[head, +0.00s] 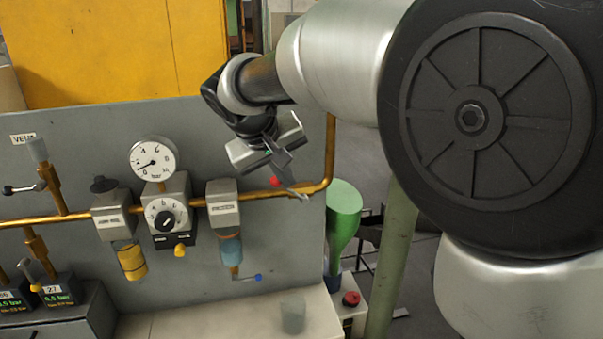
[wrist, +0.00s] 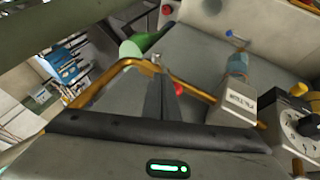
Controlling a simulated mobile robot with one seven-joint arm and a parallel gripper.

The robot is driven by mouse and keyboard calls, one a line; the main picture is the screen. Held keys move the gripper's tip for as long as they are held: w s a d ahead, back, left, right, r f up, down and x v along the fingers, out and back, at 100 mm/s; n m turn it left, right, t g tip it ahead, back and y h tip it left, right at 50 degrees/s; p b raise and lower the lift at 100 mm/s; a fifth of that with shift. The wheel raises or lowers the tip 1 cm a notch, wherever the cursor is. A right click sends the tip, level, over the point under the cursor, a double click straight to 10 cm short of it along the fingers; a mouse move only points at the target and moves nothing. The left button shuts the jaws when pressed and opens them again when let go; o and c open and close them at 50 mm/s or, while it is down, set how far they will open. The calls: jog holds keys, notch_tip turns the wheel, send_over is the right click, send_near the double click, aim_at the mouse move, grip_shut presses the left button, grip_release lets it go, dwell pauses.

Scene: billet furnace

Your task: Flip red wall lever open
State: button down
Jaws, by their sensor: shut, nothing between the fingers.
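The red end of the wall lever (head: 275,181) shows on the brass pipe, right of the grey and blue filter unit. My gripper (head: 298,190) points down at the pipe, beside the red part. Its fingers (wrist: 157,58) are together with nothing between them. I cannot tell whether they touch the lever. The lever's handle and its angle are mostly hidden.
The brass pipe (head: 318,188) bends upward right of my gripper. The filter unit (head: 223,205), a regulator with a dial (head: 166,217) and a pressure gauge (head: 154,159) stand to the left on the grey panel. A green bottle (head: 343,210) and a red button (head: 351,298) are at the right.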

jog(key=s+a+f+n+t+h+b, duration=0.1)
jog(key=a+f+n+t+h+b, duration=0.1)
jog(key=h+b, duration=0.4)
notch_tip(320, 180, down, 3)
jog(key=shift+a+r+t, duration=0.1)
jog(key=shift+a+t, duration=0.2)
jog(key=shift+a, duration=0.55)
jog(key=shift+s+a+f, duration=0.1)
jog(key=shift+s+f, duration=0.05)
jog(key=shift+f, duration=0.15)
